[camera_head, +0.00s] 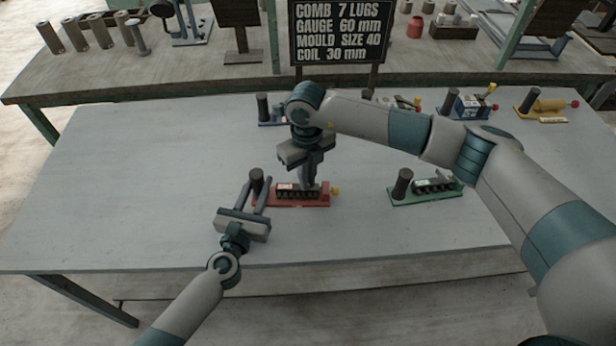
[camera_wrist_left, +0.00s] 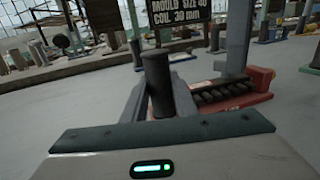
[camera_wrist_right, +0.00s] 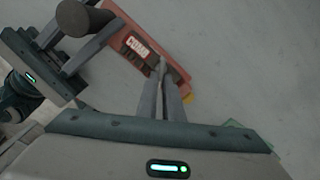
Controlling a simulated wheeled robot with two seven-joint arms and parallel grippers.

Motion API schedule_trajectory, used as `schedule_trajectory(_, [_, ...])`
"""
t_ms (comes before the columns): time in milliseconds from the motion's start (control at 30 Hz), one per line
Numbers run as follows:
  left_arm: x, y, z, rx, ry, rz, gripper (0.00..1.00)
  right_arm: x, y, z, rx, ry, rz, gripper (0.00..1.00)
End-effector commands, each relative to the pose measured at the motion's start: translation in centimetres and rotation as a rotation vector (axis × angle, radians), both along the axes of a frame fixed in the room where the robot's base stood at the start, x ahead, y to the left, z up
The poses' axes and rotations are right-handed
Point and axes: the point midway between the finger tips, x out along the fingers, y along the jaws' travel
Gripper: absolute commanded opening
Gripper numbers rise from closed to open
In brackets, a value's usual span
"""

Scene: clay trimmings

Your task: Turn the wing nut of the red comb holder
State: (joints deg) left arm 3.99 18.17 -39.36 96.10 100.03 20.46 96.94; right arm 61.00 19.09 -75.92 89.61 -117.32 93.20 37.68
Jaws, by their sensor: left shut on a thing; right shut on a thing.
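The red comb holder (camera_head: 318,202) lies on the grey table in the head view, with a row of dark lugs, a white label and a yellow knob (camera_head: 336,191) at its right end. A dark upright handle (camera_head: 256,176) stands at its left end. My left gripper (camera_head: 258,190) is shut on this handle; its fingers flank the handle (camera_wrist_left: 157,85) in the left wrist view. My right gripper (camera_head: 309,187) points down over the comb, its fingers nearly together. In the right wrist view its tips (camera_wrist_right: 163,68) meet beside the label, on a small grey piece, seemingly the wing nut, mostly hidden.
A green holder (camera_head: 428,197) stands to the right, under my right forearm. Blue (camera_head: 468,104) and yellow (camera_head: 546,103) holders stand at the back right, another blue one (camera_head: 266,112) behind. A black sign (camera_head: 338,32) stands at the back. The table's left side is clear.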

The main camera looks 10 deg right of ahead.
Motion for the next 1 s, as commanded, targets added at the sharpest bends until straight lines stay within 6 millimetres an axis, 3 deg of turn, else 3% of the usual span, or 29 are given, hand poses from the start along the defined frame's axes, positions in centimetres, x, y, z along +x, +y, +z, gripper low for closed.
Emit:
schedule_trajectory(400, [-0.08,-0.07,-0.06,0.0,0.001,-0.002,0.0,-0.05,0.35,0.08,0.001,-0.002,-0.294,0.0])
schedule_trajectory(1000, [-0.1,-0.08,-0.08,0.0,0.002,-0.002,0.0,-0.01,0.41,0.11,0.001,-0.003,-0.364,0.0])
